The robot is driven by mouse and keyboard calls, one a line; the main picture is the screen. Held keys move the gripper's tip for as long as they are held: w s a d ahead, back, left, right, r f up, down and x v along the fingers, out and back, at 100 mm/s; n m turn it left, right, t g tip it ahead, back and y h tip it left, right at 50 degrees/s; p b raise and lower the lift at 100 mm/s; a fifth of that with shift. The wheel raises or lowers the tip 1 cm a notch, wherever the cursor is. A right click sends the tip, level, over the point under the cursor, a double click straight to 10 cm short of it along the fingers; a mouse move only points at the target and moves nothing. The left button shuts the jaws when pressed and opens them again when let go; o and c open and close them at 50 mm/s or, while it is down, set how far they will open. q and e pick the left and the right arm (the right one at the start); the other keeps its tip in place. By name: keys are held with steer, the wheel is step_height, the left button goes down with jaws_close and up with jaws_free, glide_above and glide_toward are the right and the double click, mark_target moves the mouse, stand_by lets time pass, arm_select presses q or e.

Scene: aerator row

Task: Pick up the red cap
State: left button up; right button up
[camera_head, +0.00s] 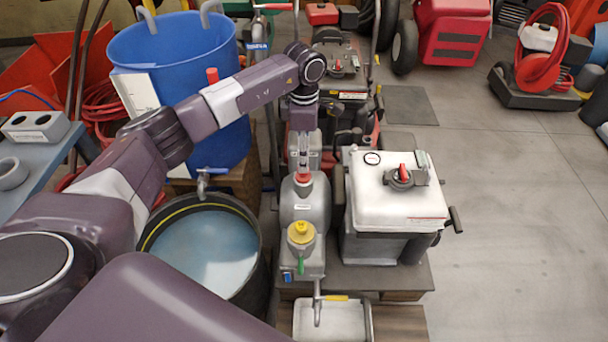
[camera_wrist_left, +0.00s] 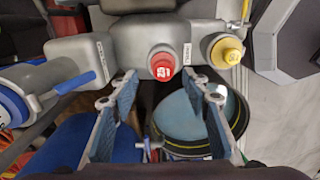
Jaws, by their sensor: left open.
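The red cap (camera_head: 303,177) sits on top of the grey tank (camera_head: 305,212), and a yellow cap (camera_head: 301,231) stands nearer on the same unit. My left gripper (camera_head: 303,150) points down just above and behind the red cap in the head view, partly blending into the grey parts. In the left wrist view the red cap (camera_wrist_left: 162,65) shows just beyond the two open fingers (camera_wrist_left: 158,80), roughly between their tips and not held. The yellow cap (camera_wrist_left: 225,50) is right of it there. My right gripper is not in view.
A black tub of water (camera_head: 208,240) and a blue barrel (camera_head: 180,70) stand left of the tank. A white-lidded box (camera_head: 399,195) with a red-handled valve stands close on the right. A white tray (camera_head: 332,320) is in front. Open floor (camera_head: 510,200) lies to the right.

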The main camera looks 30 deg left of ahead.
mark_target(303, 176)
arm_select(q)
steer(key=f, duration=0.5)
steer(key=shift+s+b, duration=0.3)
jaws_close()
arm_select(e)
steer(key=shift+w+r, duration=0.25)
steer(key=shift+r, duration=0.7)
